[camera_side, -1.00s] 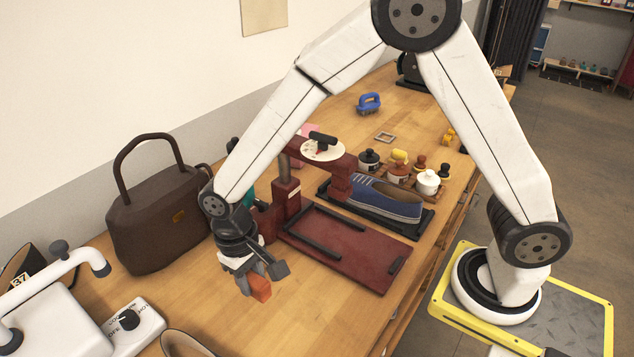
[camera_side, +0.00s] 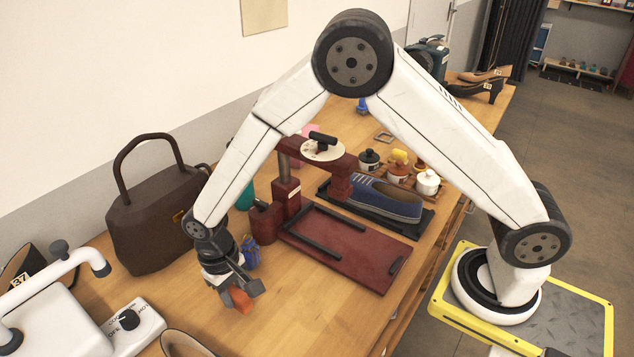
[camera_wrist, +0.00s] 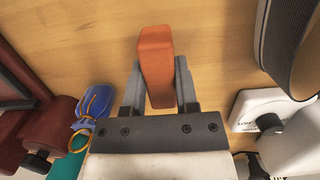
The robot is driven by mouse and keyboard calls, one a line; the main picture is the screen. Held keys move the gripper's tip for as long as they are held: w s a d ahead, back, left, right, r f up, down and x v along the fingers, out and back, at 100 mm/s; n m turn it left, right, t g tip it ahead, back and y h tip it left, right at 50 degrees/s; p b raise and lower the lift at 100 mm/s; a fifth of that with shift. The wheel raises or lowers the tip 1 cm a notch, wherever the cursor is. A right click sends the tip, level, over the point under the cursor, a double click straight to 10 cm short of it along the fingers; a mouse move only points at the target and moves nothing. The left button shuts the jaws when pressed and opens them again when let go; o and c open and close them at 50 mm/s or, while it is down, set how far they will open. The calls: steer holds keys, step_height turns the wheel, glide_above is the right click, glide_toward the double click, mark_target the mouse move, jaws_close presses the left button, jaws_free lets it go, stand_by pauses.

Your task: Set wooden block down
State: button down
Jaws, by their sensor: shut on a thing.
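The wooden block (camera_side: 241,300) is orange-red and sits between the fingers of my gripper (camera_side: 243,290). My gripper is shut on it. In the wrist view the block (camera_wrist: 156,68) stands out beyond the two grey fingers of my gripper (camera_wrist: 158,85), with bare wood behind it. The block is low over the wooden table (camera_side: 290,320). I cannot tell whether it touches the table top.
A dark brown handbag (camera_side: 150,225) stands to the left. A dark red press (camera_side: 345,250) is to the right, with a blue shoe (camera_side: 385,198) behind it. A small blue item (camera_side: 250,252) is close behind my gripper. A dial box (camera_side: 134,324) is at lower left. Table right of my gripper is clear.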

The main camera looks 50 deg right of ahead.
steer(key=shift+f, duration=1.2)
steer(key=shift+f, duration=0.1)
steer(key=shift+c, duration=1.9)
jaws_free()
steer(key=r, duration=0.4)
steer(key=w+r, duration=0.1)
steer(key=r, duration=0.7)
steer(key=shift+w, duration=0.35)
